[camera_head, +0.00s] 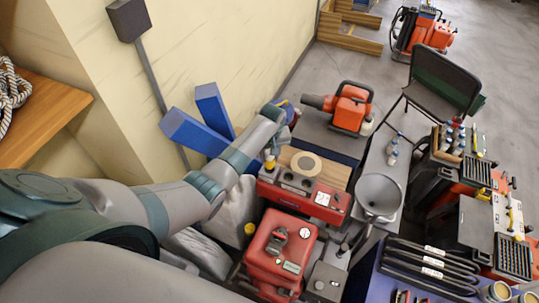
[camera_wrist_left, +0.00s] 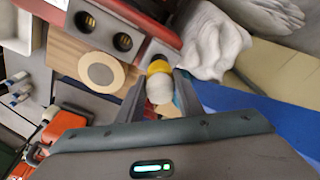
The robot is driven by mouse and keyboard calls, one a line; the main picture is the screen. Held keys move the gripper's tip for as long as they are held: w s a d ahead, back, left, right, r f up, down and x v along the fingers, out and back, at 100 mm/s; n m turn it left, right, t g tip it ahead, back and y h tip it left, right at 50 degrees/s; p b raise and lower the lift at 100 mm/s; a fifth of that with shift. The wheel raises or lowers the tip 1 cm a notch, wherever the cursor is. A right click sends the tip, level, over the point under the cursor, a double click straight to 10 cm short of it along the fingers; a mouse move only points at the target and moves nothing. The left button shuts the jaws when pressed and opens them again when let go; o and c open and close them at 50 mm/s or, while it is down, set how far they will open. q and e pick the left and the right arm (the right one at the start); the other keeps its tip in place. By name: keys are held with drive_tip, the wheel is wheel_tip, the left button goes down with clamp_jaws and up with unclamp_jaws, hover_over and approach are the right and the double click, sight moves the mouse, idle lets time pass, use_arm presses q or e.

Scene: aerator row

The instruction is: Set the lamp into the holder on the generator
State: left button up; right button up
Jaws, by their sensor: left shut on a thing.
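The lamp, a white rounded body with a yellow collar, shows in the wrist view (camera_wrist_left: 158,78) between the fingers of my left gripper (camera_wrist_left: 157,88). In the head view my left gripper (camera_head: 272,150) is over the left end of the red generator (camera_head: 318,205), with the lamp's yellow part (camera_head: 269,163) below it. My left gripper is shut on the lamp. A grey plate (camera_wrist_left: 154,49) lies just beyond the lamp, beside a grey panel with two dark round openings (camera_wrist_left: 103,32). Contact between lamp and holder is hidden. My right gripper is out of view.
A wooden board with a pale disc (camera_head: 306,165) lies beside the generator's panel. A red machine (camera_head: 280,250) stands in front, a grey funnel (camera_head: 378,190) to the right. Blue beams (camera_head: 196,133) lean at the wall; a white sack (camera_head: 237,212) sits left.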

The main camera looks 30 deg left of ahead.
use_arm(q)
drive_tip(key=shift+p, duration=0.3)
idle(0.5)
drive_tip(key=shift+f+b, duration=1.35)
drive_tip(key=shift+f, duration=0.9)
idle(0.4)
drive_tip(key=o, duration=1.1)
drive_tip(key=shift+o, duration=0.2)
drive_tip(key=shift+r, duration=0.1)
drive_tip(key=shift+r, duration=0.8)
wheel_tip(320, 180, up, 16)
drive_tip(key=s+d+b, duration=0.1)
drive_tip(key=b, duration=0.1)
drive_tip(key=shift+s+d+f, duration=0.2)
drive_tip(key=shift+s, duration=0.05)
